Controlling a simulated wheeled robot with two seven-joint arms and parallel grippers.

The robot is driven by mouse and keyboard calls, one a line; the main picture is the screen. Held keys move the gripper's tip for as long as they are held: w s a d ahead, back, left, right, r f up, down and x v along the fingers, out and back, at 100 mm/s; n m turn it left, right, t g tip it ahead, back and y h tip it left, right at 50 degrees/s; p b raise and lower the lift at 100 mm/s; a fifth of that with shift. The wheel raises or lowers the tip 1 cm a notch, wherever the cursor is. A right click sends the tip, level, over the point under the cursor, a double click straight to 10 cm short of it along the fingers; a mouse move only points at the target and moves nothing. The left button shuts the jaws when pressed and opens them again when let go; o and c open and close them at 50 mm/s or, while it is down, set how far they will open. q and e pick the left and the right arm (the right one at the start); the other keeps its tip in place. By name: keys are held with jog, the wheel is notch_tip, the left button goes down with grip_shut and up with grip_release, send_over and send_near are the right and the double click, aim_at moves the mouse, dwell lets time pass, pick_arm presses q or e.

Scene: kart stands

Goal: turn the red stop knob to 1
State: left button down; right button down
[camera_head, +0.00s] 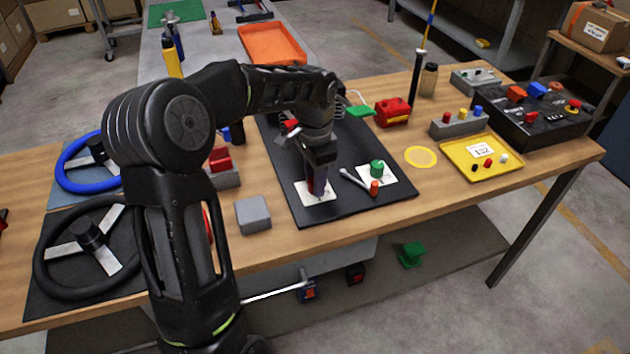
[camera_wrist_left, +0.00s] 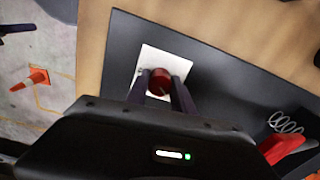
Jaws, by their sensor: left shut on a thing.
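The red stop knob (camera_wrist_left: 160,82) shows in the left wrist view, on a white card (camera_wrist_left: 171,60) with a dark panel around it. In the head view the white card (camera_head: 312,196) lies at the near left of the black panel (camera_head: 345,205), and the knob is mostly hidden by my gripper. My left gripper (camera_head: 318,188) points down over this card, with its fingers on either side of the knob, shut on it. The mark the knob points to is too small to read. My right gripper is in neither view.
A grey block (camera_head: 252,214) and steering wheels (camera_head: 88,245) are to the left. A yellow tray (camera_head: 481,160) stands to the right.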

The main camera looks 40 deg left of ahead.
pick_arm(q)
jog(key=n, duration=0.3)
jog(key=shift+n, duration=0.4)
jog(key=shift+n+b, duration=0.4)
jog(key=shift+n, duration=1.5)
jog(key=c, duration=1.1)
grip_release()
notch_tip(320, 180, up, 8)
jog(key=shift+f, duration=0.1)
